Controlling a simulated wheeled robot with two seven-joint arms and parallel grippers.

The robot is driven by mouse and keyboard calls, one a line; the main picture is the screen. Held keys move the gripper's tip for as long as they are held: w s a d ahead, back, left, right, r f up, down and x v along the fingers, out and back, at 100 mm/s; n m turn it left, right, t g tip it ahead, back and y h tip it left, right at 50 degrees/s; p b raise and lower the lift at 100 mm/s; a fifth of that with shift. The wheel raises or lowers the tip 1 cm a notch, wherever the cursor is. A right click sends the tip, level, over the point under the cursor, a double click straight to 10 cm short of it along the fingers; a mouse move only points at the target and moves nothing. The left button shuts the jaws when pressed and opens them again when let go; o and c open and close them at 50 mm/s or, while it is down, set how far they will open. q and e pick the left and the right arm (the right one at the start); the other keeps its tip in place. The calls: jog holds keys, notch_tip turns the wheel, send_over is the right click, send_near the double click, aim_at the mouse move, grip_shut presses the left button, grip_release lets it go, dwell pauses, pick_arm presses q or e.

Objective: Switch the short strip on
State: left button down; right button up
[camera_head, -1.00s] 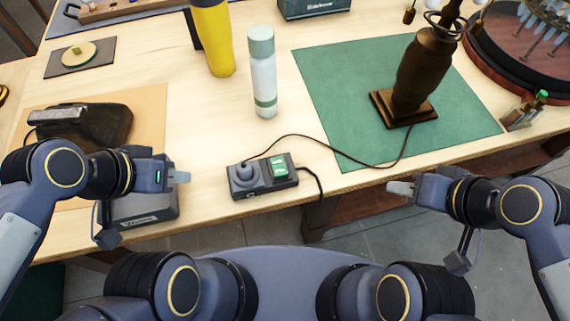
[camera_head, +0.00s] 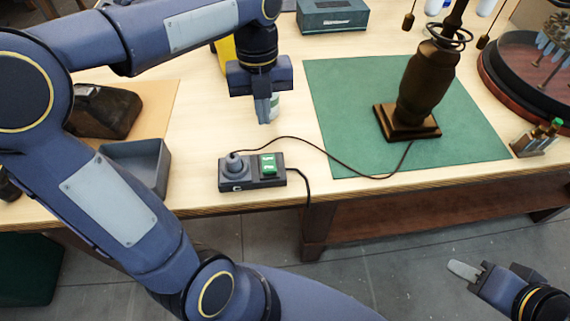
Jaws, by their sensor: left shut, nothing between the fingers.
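The short strip (camera_head: 251,172) is a dark grey block near the table's front edge, with a plug (camera_head: 236,165) in its left part. A green switch (camera_head: 268,164) sits on its right part. My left gripper (camera_head: 264,118) points down above the table, behind the strip and apart from it. Its fingers are shut with nothing between them. My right gripper (camera_head: 462,270) is at the lower right, off the table over the floor. Its fingers look close together, but I cannot tell whether they are open.
A dark lamp base (camera_head: 424,90) stands on a green mat (camera_head: 350,90), and its cord runs to the strip. Another cord drops over the front edge. A grey bin (camera_head: 150,165) and a dark object (camera_head: 105,110) are at left, partly behind my arm.

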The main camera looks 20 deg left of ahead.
aim_at(269, 169)
pick_arm(q)
jog(key=shift+w+d+m, duration=0.1)
jog(key=shift+w+m, duration=0.05)
jog(key=shift+m, duration=0.15)
jog(key=f, duration=0.4)
jog(key=s+f, duration=0.1)
jog(key=f, duration=0.4)
jog(key=d+f, duration=0.1)
jog(key=f, duration=0.4)
jog(key=shift+s+b, duration=0.25)
jog(key=shift+b, duration=0.05)
jog(key=shift+s+f, duration=0.15)
jog(key=shift+f, duration=0.1)
jog(key=shift+r, duration=0.1)
jog(key=shift+w+a+r+p, duration=0.2)
jog(key=shift+w+a+p, duration=0.15)
jog(key=shift+w, duration=0.35)
